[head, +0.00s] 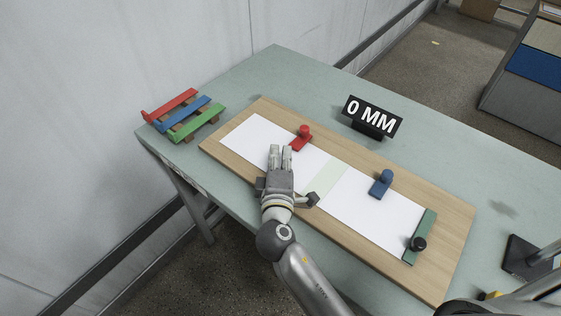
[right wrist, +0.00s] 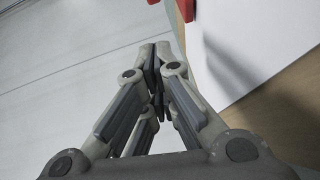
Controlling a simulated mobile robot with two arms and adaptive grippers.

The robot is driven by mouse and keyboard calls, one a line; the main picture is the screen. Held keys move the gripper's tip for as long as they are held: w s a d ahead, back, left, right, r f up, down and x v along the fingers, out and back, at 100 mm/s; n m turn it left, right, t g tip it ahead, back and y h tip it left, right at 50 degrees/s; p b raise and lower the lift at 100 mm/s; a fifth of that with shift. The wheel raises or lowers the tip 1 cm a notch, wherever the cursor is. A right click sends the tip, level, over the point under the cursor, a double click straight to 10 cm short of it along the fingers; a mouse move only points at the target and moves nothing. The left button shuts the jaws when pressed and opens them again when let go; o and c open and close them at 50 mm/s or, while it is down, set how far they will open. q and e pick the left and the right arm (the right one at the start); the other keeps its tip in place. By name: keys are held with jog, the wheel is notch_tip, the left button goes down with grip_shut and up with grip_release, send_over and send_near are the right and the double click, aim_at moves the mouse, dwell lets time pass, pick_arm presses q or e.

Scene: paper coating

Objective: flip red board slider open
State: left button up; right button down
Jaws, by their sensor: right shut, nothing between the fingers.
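The red slider (head: 302,136), with a round knob on top, stands on the wooden board (head: 440,200) near the far edge of its white sheet (head: 255,135). My right gripper (head: 281,150) is shut and empty over the left part of the sheet, its fingertips just to the left of and nearer than the red slider. In the head view I cannot tell whether they touch it. In the right wrist view the closed fingers (right wrist: 158,60) show no object between them. Red pieces (right wrist: 186,8) show at the top edge there. My left gripper is not in view.
A blue slider (head: 381,184) stands farther right on the board. A green bar with a black knob (head: 418,243) lies across its right end. Red, blue and green strips on a rack (head: 185,113) sit at the left. A "0 MM" sign (head: 372,117) stands behind the board.

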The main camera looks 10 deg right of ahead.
aim_at(301, 136)
jog(key=x, duration=0.3)
jog(key=shift+w+d+r+p, duration=0.1)
jog(key=shift+w+p, duration=0.2)
jog(key=shift+w, duration=0.05)
jog(key=d, duration=0.1)
jog(key=w+d, duration=0.1)
jog(key=d+p, duration=0.1)
jog(key=shift+w+d+f, duration=0.2)
jog(key=shift+w+f, duration=0.1)
jog(key=shift+w, duration=0.05)
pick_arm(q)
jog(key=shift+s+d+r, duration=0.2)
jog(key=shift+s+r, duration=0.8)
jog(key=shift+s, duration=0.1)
pick_arm(e)
jog(key=shift+w+f, duration=0.1)
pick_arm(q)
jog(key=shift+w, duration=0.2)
pick_arm(e)
jog(key=shift+d, duration=0.1)
jog(key=w+d, duration=0.4)
jog(key=d, duration=0.1)
jog(key=shift+d, duration=0.1)
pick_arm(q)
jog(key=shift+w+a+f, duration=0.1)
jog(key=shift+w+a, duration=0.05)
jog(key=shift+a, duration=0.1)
